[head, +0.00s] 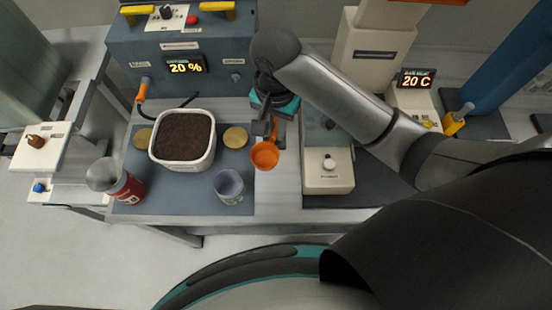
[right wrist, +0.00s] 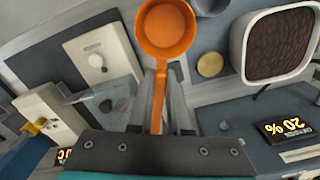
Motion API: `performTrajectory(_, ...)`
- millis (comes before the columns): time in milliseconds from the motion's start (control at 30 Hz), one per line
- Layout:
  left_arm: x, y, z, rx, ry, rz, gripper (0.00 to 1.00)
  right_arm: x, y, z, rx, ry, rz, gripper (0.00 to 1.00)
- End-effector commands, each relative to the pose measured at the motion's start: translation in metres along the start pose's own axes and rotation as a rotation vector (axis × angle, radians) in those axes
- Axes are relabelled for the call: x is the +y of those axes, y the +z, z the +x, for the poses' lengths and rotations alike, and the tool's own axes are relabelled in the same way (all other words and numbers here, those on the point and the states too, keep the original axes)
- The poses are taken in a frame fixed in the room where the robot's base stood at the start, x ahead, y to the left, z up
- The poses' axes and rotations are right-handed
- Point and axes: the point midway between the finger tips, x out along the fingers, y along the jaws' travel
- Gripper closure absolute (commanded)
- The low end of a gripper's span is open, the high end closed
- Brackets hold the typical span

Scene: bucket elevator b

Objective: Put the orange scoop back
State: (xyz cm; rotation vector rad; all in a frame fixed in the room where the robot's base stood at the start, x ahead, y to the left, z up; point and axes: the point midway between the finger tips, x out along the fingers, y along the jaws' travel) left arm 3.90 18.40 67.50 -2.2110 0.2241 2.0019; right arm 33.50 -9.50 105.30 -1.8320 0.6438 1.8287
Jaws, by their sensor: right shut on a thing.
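The orange scoop (head: 265,154) is held by its handle in my right gripper (head: 268,128), its bowl toward the front of the table. In the right wrist view the scoop (right wrist: 166,30) has its handle between the two fingers (right wrist: 160,95), and its bowl looks empty. The gripper is above the bench, between the tub of dark brown material and a white device. The left gripper is not in view.
A white tub (head: 182,164) of dark material stands on a grey mat, with a grey cup (head: 229,187) and a red canister (head: 127,185) in front. A white device (head: 328,172) stands right of the scoop. A control box (head: 183,68) reads 20 %. Another display (head: 416,79) reads 20 C.

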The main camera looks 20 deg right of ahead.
Motion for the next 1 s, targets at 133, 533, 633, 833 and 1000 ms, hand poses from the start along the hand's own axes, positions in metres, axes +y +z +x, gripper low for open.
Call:
performTrajectory(133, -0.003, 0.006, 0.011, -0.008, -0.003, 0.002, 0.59, 0.003, 0.001, 0.045, -0.003, 0.008, -0.002, 1.00)
performTrajectory(533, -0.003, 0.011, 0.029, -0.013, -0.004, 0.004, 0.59, 0.001, 0.000, 0.133, 0.000, 0.003, -0.004, 1.00)
performTrajectory(633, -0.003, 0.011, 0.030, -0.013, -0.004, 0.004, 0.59, 0.001, 0.000, 0.139, 0.000, 0.002, -0.005, 1.00)
performTrajectory(833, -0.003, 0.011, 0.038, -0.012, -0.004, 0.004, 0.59, 0.002, 0.000, 0.167, 0.000, 0.004, -0.004, 1.00)
performTrajectory(1000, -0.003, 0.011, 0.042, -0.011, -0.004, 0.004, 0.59, 0.001, 0.000, 0.181, 0.001, 0.001, -0.004, 1.00)
